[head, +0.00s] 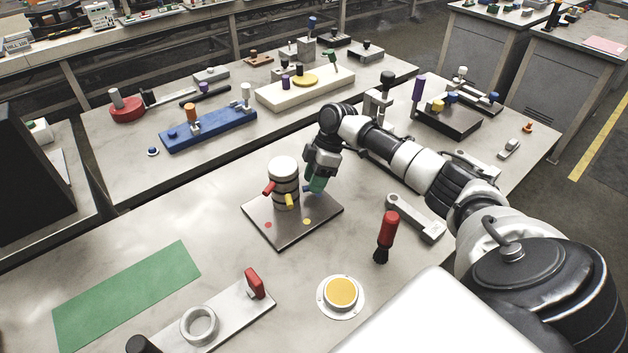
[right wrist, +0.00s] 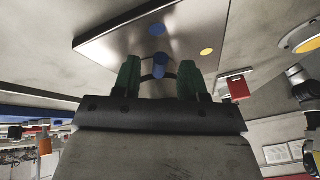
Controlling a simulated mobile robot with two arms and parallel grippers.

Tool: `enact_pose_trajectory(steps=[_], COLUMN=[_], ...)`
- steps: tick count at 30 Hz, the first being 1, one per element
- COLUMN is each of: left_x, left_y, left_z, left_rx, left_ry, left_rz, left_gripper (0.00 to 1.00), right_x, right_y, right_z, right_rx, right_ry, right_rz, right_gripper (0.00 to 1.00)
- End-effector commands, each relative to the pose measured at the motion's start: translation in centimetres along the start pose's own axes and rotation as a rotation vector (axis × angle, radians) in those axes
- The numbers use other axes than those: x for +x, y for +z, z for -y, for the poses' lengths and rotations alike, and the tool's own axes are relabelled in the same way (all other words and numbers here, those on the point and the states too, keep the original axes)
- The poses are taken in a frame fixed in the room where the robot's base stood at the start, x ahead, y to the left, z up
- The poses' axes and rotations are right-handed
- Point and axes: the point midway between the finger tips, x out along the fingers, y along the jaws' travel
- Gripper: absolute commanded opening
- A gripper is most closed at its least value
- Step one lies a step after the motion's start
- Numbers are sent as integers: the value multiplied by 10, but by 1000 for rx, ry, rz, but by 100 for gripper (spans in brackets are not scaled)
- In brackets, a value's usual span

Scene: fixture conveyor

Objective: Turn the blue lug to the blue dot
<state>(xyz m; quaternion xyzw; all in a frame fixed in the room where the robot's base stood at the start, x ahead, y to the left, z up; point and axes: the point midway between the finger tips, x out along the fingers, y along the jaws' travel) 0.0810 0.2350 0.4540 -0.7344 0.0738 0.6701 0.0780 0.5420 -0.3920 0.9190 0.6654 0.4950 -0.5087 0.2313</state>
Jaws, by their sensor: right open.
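A post with a white cap (head: 283,168) and stacked dark and light rings stands on a square plate (head: 262,234). A red lug (head: 269,188), a yellow lug (head: 290,201) and a blue lug (head: 307,189) stick out from it. My right gripper (head: 315,186) is at the blue lug, on the post's right side. In the right wrist view its green fingers (right wrist: 159,78) are open, one on each side of the blue lug (right wrist: 160,66), with gaps. The blue dot (right wrist: 157,30) shows on the plate beyond the lug; the arm hides it in the head view.
The plate also has a red dot (head: 268,224) and a yellow dot (head: 306,222). A red-handled brush (head: 386,236), a yellow button (head: 341,292) and a grey bracket (head: 416,217) are nearby. A green mat (head: 126,296) lies left; the table between it and the plate is clear.

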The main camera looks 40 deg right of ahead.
Motion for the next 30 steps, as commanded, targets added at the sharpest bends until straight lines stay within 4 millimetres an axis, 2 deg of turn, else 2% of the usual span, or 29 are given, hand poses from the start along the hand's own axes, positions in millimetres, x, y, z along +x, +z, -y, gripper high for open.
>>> enact_pose_trajectory(steps=[10, 15, 21, 30], left_x=[12, 15, 16, 16], left_y=[1, 1, 1, 1], left_z=[0, 0, 0, 0], left_rx=[0, 0, 0, 0], left_ry=[0, 0, 0, 0], left_rz=[0, 0, 0, 0], left_gripper=[42, 42, 42, 42], right_x=[-65, -91, -103, -103], right_y=[0, 0, 0, 0], right_z=[-1, -1, 0, 0], right_rx=[0, 0, 0, 0], right_ry=[5, 3, 1, 1], right_rz=[-1, -1, -1, 0], right_gripper=[42, 42, 42, 42])
